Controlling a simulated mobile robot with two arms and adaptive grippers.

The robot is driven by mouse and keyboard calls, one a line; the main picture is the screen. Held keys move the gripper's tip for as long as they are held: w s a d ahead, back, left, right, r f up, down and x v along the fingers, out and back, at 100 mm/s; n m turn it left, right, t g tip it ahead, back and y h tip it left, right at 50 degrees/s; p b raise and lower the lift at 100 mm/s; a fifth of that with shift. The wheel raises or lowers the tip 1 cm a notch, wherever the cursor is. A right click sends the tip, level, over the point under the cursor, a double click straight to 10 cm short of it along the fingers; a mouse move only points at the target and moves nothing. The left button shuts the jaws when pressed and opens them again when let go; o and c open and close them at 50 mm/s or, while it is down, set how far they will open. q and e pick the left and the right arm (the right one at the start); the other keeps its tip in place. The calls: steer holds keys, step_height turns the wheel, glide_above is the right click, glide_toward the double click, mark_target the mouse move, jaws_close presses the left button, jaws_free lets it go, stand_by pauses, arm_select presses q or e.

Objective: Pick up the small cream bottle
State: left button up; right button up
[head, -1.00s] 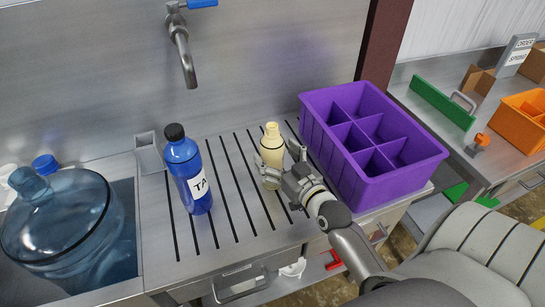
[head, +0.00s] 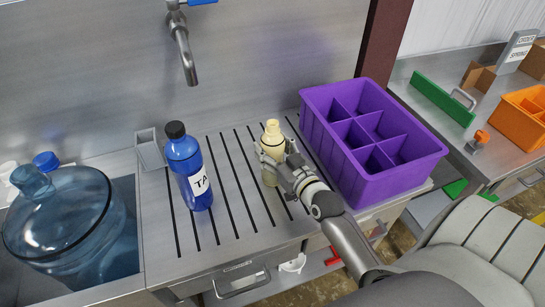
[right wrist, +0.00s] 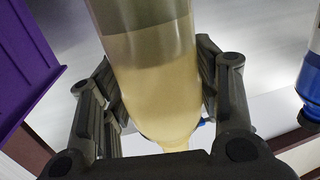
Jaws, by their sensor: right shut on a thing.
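The small cream bottle (head: 272,133) is upright over the slotted steel drainboard (head: 232,215). My right gripper (head: 272,155) is shut around its body, with a finger on each side. In the right wrist view the cream bottle (right wrist: 155,75) fills the middle between the dark fingers, its pale contents showing through the wall. The gripper hides part of the bottle's lower right side, and I cannot tell whether its base is clear of the board. My left gripper is not in view.
A labelled blue bottle (head: 188,168) stands to the left on the drainboard. A purple divided crate (head: 400,183) stands close on the right. A large blue jug (head: 65,230) sits in the sink at the left. A tap (head: 184,50) hangs above the back.

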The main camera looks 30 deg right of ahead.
mark_target(278, 144)
steer(key=shift+r, duration=0.15)
steer(key=shift+r, duration=0.5)
steer(key=r, duration=0.1)
steer(key=r+b, duration=0.1)
steer(key=shift+s+a+r, duration=0.1)
steer(key=shift+s+r, duration=0.1)
steer(key=shift+r, duration=0.1)
steer(key=s+a+r+p, duration=0.6)
steer(key=s+r, duration=0.3)
steer(key=s, duration=0.3)
steer(key=shift+a, duration=0.15)
